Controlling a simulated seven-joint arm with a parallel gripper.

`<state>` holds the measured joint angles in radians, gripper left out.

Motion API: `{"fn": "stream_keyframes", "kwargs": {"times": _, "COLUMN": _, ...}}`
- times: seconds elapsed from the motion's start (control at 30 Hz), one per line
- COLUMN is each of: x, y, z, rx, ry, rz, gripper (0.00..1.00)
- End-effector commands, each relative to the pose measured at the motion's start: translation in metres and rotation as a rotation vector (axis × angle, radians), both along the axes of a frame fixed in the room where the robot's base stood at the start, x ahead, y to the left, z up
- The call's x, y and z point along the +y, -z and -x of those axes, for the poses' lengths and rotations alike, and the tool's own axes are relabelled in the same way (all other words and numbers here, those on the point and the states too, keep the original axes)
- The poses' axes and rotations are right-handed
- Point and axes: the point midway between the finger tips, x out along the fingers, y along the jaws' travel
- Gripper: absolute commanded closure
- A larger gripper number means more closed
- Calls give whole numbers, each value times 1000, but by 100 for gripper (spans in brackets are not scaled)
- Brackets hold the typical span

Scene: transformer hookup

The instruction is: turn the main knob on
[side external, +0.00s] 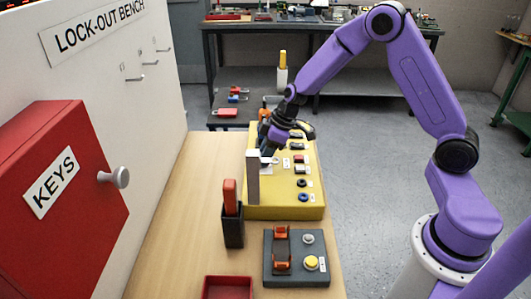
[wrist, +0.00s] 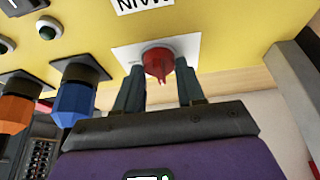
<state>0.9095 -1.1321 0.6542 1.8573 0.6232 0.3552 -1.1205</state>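The main knob (wrist: 158,62) is red and sits on a white plate (wrist: 124,52) on the yellow box, under an upside-down "MAIN" label (wrist: 143,3) in the wrist view. My gripper (wrist: 158,82) is open, with one dark finger on each side of the knob. Gaps show between the fingers and the knob, and nothing is gripped. In the side view my gripper (side external: 266,150) is at the left face of the yellow box (side external: 285,212). I cannot make out the knob there.
Blue (wrist: 78,95) and orange (wrist: 14,108) plugs sit left of the knob in the wrist view. In the side view a grey upright post (side external: 252,178) stands close to my gripper. A red-handled item (side external: 230,195), a dark button box (side external: 295,275) and a red tray (side external: 228,288) are nearer the camera.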

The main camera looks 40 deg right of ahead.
Motion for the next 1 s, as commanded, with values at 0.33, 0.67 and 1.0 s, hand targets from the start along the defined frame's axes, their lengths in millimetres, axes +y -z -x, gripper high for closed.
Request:
{"fn": "stream_keyframes", "kwargs": {"times": 0.33, "x": 1, "y": -1, "z": 1, "rx": 1, "ry": 71, "rz": -1, "gripper": 92}}
{"fn": "stream_keyframes", "kwargs": {"times": 0.67, "x": 3, "y": 0, "z": 1, "rx": 1, "ry": 259, "rz": -1, "gripper": 92}}
{"fn": "stream_keyframes", "kwargs": {"times": 1.0, "x": 3, "y": -1, "z": 2, "rx": 1, "ry": 399, "rz": -2, "gripper": 92}}
